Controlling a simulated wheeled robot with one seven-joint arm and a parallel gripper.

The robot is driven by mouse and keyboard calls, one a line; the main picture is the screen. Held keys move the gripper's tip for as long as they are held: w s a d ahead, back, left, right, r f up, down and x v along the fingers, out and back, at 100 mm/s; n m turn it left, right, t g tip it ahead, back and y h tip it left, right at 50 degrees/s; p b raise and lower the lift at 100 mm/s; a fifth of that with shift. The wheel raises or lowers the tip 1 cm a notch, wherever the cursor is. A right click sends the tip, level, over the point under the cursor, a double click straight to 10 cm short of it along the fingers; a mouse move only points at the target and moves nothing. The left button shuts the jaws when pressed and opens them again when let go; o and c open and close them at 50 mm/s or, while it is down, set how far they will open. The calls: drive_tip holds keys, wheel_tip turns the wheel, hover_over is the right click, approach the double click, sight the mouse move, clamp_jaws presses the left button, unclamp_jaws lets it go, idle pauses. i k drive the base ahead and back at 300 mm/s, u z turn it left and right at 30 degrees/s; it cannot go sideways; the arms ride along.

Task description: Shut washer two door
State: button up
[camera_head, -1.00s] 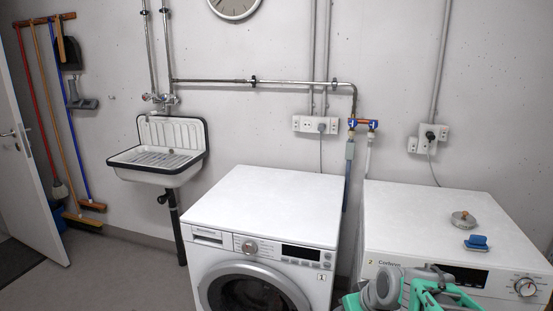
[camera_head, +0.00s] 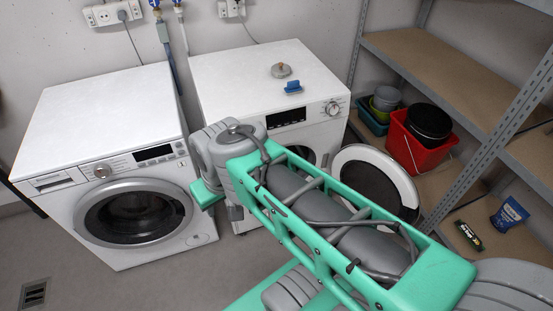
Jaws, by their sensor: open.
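Washer two (camera_head: 250,72) is the white front-loader on the right in the head view. Its round door (camera_head: 372,165) stands open, swung out to the right, with a white rim and dark centre. My arm crosses in front of the washer and hides much of its front and part of the door's lower left. My gripper cannot be made out in this view; the far end of the arm is hidden behind its own links.
The other washer (camera_head: 110,110) stands on the left with its door shut. A blue brush (camera_head: 293,87) and a round metal object (camera_head: 281,70) lie on washer two. Shelving (camera_head: 430,55) on the right holds a red bucket (camera_head: 415,150).

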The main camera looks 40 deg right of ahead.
sight(369, 171)
drive_tip(key=u, duration=2.25)
drive_tip(key=k, duration=1.9)
drive_tip(key=z, duration=2.8)
drive_tip(key=i, duration=0.5)
